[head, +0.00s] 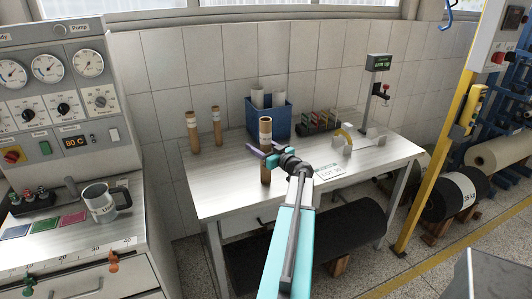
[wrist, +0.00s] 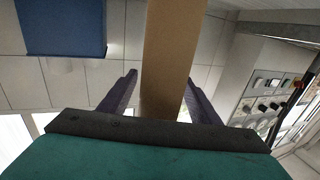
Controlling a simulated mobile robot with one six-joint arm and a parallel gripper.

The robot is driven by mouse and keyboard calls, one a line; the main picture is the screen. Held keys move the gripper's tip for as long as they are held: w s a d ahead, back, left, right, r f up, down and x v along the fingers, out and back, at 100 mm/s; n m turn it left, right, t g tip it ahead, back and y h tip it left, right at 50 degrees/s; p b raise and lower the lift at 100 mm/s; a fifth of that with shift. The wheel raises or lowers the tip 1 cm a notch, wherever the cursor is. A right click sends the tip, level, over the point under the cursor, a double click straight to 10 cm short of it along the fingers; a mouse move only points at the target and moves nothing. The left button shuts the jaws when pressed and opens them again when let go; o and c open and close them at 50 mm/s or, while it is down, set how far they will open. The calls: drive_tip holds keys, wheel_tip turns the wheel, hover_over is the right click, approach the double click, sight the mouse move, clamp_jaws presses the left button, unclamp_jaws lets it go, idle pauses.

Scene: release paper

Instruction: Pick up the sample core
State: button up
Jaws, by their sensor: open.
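A brown cardboard sample core (head: 265,172) with a white label stands upright near the front of the white table (head: 215,205). Whether either finger touches the core is hard to tell. Two more brown cores, one at the far left (head: 193,133) and one beside it (head: 216,127), stand upright behind.
A blue bin (head: 282,122) with white rolls stands just behind the core; it also shows in the wrist view (wrist: 60,28). A control cabinet (head: 60,75) is at left.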

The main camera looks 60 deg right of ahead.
idle(0.3)
drive_tip(key=c, duration=1.2)
drive_tip(key=shift+r, duration=0.2)
drive_tip(key=s+r+b, duration=0.2)
drive_tip(key=s+b, duration=0.1)
drive_tip(key=s, duration=0.5)
drive_tip(key=s+r+b, duration=0.2)
drive_tip(key=s+b, duration=0.2)
drive_tip(key=s, duration=0.4)
drive_tip(key=shift+r, duration=0.3)
